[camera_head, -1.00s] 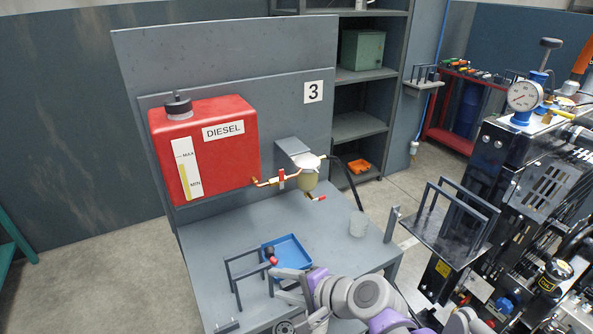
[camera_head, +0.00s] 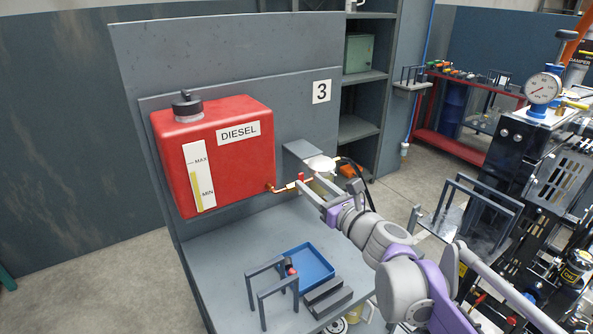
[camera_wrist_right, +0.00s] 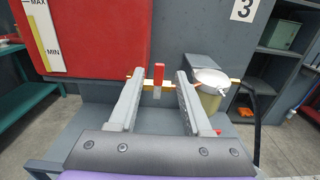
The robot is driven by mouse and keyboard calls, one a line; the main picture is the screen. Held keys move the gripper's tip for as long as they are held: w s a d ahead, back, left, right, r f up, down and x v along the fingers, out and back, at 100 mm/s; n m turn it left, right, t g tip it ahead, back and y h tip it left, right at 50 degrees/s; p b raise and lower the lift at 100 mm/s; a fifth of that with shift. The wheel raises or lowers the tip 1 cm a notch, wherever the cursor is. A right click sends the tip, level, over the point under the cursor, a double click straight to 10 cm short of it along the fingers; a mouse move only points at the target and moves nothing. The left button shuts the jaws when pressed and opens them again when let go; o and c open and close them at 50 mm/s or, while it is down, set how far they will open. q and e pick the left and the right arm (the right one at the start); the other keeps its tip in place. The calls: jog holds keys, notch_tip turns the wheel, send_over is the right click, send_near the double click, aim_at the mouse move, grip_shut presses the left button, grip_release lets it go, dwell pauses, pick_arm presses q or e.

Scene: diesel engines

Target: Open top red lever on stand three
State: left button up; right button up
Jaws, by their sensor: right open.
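The top red lever (camera_head: 301,177) sits on the brass fuel line between the red diesel tank (camera_head: 220,160) and the fuel filter (camera_head: 321,164) on stand three. In the right wrist view the red lever (camera_wrist_right: 158,80) stands upright between my finger tips, slightly beyond them. My right gripper (camera_head: 316,194) is open and empty, its fingers pointing at the line; it also shows in the right wrist view (camera_wrist_right: 155,85). A lower red lever (camera_wrist_right: 217,132) shows below the filter bowl. My arm hides part of the filter in the head view. My left gripper is not in view.
The stand's shelf (camera_head: 215,260) holds a blue tray (camera_head: 308,266) and a dark metal frame (camera_head: 270,287). The stand's back panel (camera_head: 230,60) rises behind the tank. An engine (camera_head: 530,190) stands at the right. A black hose (camera_wrist_right: 256,110) runs beside the filter.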

aim_at(301, 175)
jog(key=x, duration=0.8)
jog(key=shift+c, duration=0.3)
grip_shut()
